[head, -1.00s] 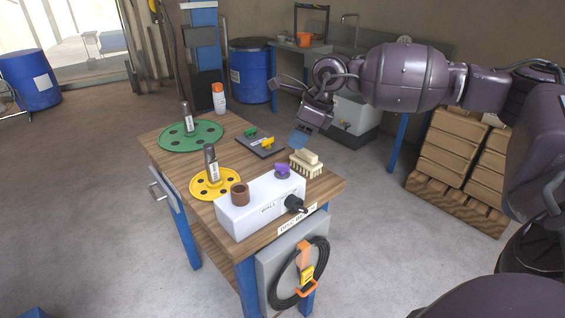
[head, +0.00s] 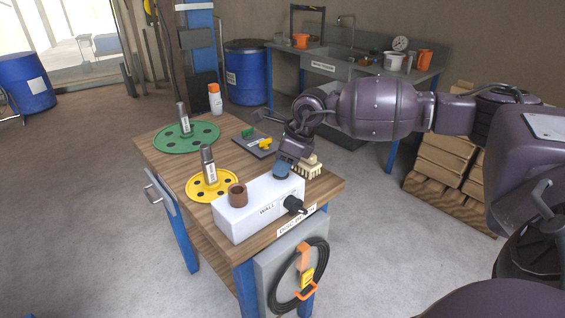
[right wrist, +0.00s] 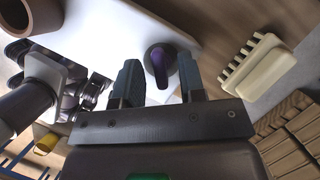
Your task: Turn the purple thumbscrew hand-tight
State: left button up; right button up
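The purple thumbscrew (right wrist: 159,66) shows in the right wrist view on top of the white box marked WALL (head: 250,212). In the head view my right gripper hides the thumbscrew. My right gripper (head: 283,172) points down over the box's far right end. In the right wrist view its two fingers (right wrist: 160,80) stand apart, one on each side of the thumbscrew's upright purple wing, with narrow gaps visible. A brown cylinder (head: 238,195) stands on the box's left end, and a black knob (head: 293,205) is on its front. My left gripper is not in view.
A pale brush (head: 313,168) lies just behind the box, close to my right gripper; it also shows in the right wrist view (right wrist: 258,66). Yellow (head: 200,190) and green (head: 168,141) discs with upright shafts occupy the bench's left side. The bench's near-left edge is clear.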

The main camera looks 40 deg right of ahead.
grip_shut()
